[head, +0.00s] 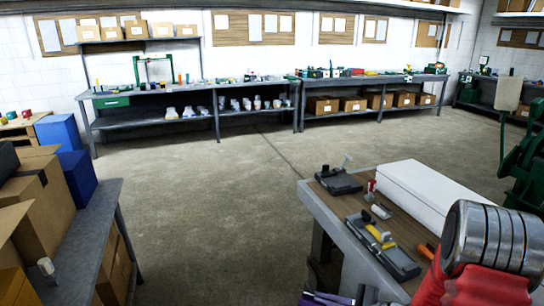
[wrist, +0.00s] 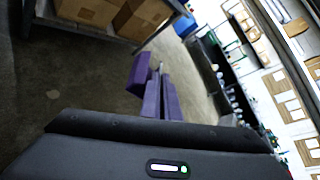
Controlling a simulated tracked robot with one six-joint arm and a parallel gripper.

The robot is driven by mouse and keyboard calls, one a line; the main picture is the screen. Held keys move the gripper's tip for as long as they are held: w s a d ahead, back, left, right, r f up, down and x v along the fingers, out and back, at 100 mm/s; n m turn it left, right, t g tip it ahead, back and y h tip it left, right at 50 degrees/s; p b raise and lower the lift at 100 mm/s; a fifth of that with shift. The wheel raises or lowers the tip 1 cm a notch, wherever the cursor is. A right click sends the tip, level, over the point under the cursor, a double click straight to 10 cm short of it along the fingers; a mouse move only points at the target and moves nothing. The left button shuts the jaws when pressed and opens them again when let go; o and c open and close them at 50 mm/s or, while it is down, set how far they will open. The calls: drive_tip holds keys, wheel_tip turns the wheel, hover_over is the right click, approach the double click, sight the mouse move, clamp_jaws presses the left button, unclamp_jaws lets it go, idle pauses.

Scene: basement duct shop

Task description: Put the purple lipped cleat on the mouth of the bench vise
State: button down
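A purple piece, which I take to be the purple lipped cleat (wrist: 152,92), stands out beyond the dark body of my gripper (wrist: 160,118) in the wrist view. It appears held, though my fingertips are hidden behind the gripper body. In the head view a bit of purple (head: 328,299) shows at the bottom edge, left of the near workbench. On that bench sit two grey vise-like devices: a dark one with an upright handle (head: 338,182) at the far corner, and a longer one with a yellow part (head: 388,250) nearer. I cannot tell for sure which is the bench vise.
A long white box (head: 425,192) covers the back of the near workbench (head: 322,208). Small loose items lie between the two devices. A side bench with cardboard boxes (head: 45,205) stands at left. Open concrete floor (head: 210,200) lies between them.

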drive_tip(key=shift+a, duration=0.1)
drive_tip(key=shift+a+f+m+t+h, duration=0.3)
drive_tip(key=shift+m+t, duration=0.1)
drive_tip(key=shift+m, duration=0.1)
drive_tip(key=shift+a+f+m+t+h, duration=0.15)
drive_tip(key=shift+f+m+t+h, duration=0.35)
drive_tip(key=shift+m+t+h, duration=0.15)
drive_tip(key=shift+s+f+m+t+h, duration=0.2)
drive_tip(key=shift+f+m+t+h, duration=0.45)
drive_tip(key=shift+f+m+h, duration=0.15)
drive_tip(key=shift+s+d+f+m+t+h, duration=0.4)
drive_tip(key=shift+d+f+m+h, duration=0.25)
drive_tip(key=shift+h, duration=0.1)
drive_tip(key=shift+a, duration=0.1)
